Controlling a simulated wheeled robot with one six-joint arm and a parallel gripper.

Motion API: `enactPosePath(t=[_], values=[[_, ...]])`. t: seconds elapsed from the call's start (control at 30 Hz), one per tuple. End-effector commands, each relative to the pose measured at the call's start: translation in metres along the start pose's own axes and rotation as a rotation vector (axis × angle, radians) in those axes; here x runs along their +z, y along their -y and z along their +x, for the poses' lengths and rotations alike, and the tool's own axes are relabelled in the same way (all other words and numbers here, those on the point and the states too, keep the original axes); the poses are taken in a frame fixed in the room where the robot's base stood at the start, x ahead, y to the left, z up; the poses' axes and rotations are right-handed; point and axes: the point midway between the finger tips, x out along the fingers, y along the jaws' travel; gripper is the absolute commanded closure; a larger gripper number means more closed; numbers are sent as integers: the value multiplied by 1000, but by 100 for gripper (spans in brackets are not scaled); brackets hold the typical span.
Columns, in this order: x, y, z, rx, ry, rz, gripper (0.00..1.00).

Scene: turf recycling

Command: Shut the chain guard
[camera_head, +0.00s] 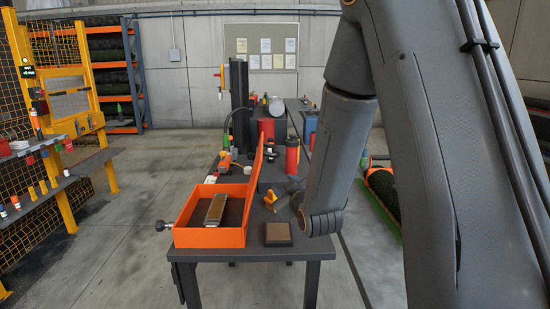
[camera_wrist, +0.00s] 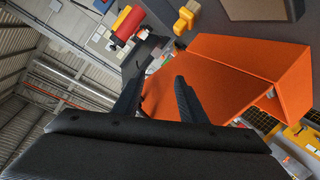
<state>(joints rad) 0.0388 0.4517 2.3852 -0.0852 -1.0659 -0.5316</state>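The chain guard (camera_head: 210,238) is an orange box on the grey table. Its orange lid (camera_head: 257,165) stands raised and roughly upright along the right side, so the guard is open. A pale metal bar (camera_head: 215,208) lies inside. In the wrist view, the orange of the guard (camera_wrist: 215,75) fills the area beyond my fingers. My gripper (camera_wrist: 158,98) has its two dark fingers apart with nothing visibly held between them. It is on the right side of the lid; whether a finger touches the lid I cannot tell. In the head view, my wrist hides much of the gripper.
A brown-topped block (camera_head: 278,234) sits at the table's front, right of the guard. A yellow item (camera_head: 280,201) is close to my wrist. Red cylinders (camera_head: 292,155) stand behind. A dark column (camera_head: 240,105) rises farther back. A yellow rack (camera_head: 62,110) is at left.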

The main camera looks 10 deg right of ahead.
Motion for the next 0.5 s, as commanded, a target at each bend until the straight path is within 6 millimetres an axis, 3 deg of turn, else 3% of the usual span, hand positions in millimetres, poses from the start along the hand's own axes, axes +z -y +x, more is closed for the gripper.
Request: enactPosePath(t=[0.2,0.5], values=[[-28,-16,12,161,-262,-130,62],[-47,-27,8,273,-408,-201,62]])
